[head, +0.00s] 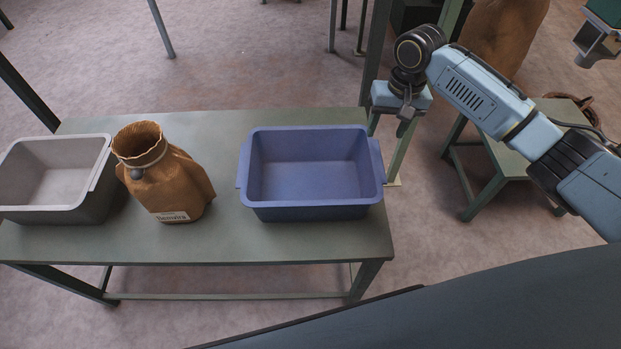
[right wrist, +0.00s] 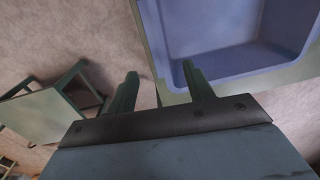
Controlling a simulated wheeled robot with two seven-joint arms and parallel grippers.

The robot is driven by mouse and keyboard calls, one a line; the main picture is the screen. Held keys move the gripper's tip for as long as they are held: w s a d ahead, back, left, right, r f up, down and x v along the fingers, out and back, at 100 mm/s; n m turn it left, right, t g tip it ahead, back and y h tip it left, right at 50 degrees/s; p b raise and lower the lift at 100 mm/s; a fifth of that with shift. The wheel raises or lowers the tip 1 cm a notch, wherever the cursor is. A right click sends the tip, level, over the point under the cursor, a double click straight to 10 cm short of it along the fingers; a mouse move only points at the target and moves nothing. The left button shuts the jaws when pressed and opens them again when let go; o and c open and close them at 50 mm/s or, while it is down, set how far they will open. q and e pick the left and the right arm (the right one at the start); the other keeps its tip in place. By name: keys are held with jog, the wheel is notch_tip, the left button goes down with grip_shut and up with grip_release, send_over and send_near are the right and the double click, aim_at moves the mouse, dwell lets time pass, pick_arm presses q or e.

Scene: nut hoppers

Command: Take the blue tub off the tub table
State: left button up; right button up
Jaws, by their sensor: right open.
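The blue tub (head: 315,170) stands upright and empty on the right part of the green tub table (head: 215,240). It has a lip at each short end. My right gripper (head: 389,124) is open and empty, above and just beyond the tub's right end, fingers pointing down. In the right wrist view the two fingers (right wrist: 161,80) are apart, with one finger overlapping the tub's rim (right wrist: 180,75) in the picture. I cannot tell whether it touches. My left gripper is not in view.
A brown sack (head: 180,190) stands left of the tub, with a grey tub (head: 50,180) beyond it at the table's left end. A smaller green table (head: 520,150) stands to the right. A green post (head: 376,60) rises behind the tub table's right end.

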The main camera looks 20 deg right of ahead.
jog(key=b, duration=0.1)
send_over(376, 158)
jog(key=f, duration=0.4)
jog(key=shift+d+f, duration=0.1)
jog(key=shift+d, duration=0.2)
notch_tip(376, 158, down, 2)
jog(key=shift+w+a+f+b, duration=0.1)
jog(key=shift+a+b, duration=0.05)
jog(key=shift+b, duration=0.15)
jog(key=shift+f+b, duration=0.3)
jog(key=shift+f, duration=0.6)
notch_tip(376, 158, down, 4)
jog(key=shift+a+r+b, duration=0.1)
jog(key=shift+r+b, duration=0.1)
jog(key=shift+b, duration=0.55)
jog(key=shift+f, duration=0.3)
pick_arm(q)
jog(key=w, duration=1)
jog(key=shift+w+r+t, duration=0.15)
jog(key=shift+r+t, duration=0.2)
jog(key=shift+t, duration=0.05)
pick_arm(e)
jog(key=shift+c, duration=0.3)
jog(key=shift+r, duration=0.1)
grip_shut()
